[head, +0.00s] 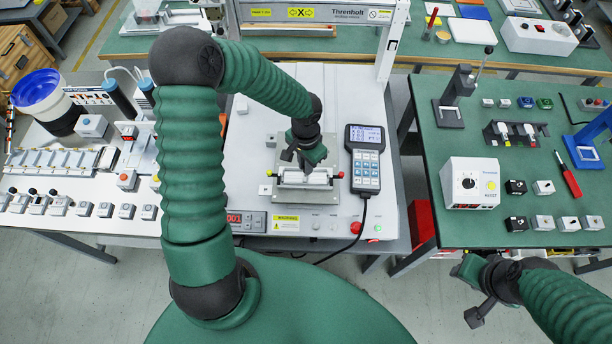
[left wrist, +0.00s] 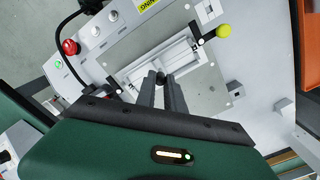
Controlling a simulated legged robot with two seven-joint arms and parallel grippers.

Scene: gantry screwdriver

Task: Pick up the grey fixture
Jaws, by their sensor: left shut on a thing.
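The grey fixture (head: 318,180) is a light, pale rectangular block lying on a metal plate (head: 274,160) on the gantry machine's bed. It shows in the left wrist view (left wrist: 187,58) as a pale rectangular frame, with my fingers over its near side. My left gripper (head: 304,170) reaches down from above, and its fingertips (left wrist: 163,79) are shut on the fixture's near middle, around a small dark part. The fingers hide part of that side. My right gripper (head: 476,292) is at the lower right, away from the fixture; its finger opening is unclear.
A handheld controller (head: 363,158) stands just right of the plate. Gantry posts (head: 390,45) rise behind. A yellow-green knob (left wrist: 223,31) and a red button (left wrist: 70,47) flank the plate. The left bench holds parts trays; the right green bench (head: 465,140) holds tools and blocks.

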